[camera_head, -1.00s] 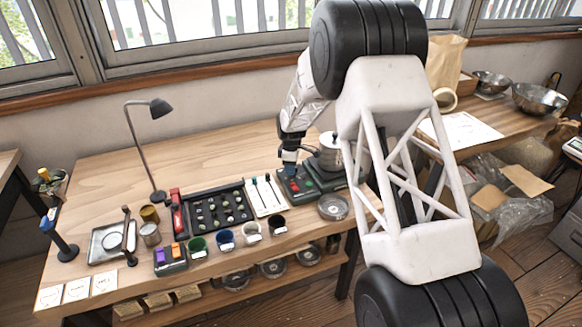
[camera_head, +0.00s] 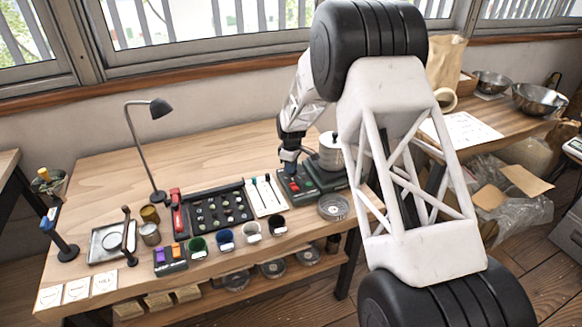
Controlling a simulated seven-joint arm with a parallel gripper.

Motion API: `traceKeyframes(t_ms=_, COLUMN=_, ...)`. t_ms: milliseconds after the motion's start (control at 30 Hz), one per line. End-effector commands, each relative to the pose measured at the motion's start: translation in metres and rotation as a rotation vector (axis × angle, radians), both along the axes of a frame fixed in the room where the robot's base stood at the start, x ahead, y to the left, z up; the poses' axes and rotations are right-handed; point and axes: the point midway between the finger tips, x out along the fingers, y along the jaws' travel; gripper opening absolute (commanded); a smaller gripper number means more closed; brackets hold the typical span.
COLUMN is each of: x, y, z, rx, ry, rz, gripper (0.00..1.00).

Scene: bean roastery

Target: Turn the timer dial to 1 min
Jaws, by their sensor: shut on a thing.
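A dark grey-green control box (camera_head: 296,195) with small red parts on its top stands on the wooden bench, right of the middle. My gripper (camera_head: 290,168) points down at the back part of this box, with its fingertips at the top. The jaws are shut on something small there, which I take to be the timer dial. The dial itself, its marks and its setting are hidden by the gripper or too small to read.
A scale-like unit with a pale canister (camera_head: 331,152) stands close to the right of the gripper. A white tray with tools (camera_head: 265,196) and a black sample tray (camera_head: 220,208) lie to the left. Several cups line the front.

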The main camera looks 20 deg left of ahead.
Motion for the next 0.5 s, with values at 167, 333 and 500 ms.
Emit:
traceKeyframes(t_ms=167, x=0.0008, y=-0.0003, z=0.0008, rx=0.000, ry=0.000, rz=-0.140, gripper=0.00)
traceKeyframes(t_ms=333, x=0.0018, y=-0.0003, z=0.0005, rx=0.000, ry=0.000, rz=-0.273, gripper=0.00)
traceKeyframes(t_ms=500, x=0.0021, y=-0.0007, z=0.0004, rx=0.000, ry=0.000, rz=-0.380, gripper=0.00)
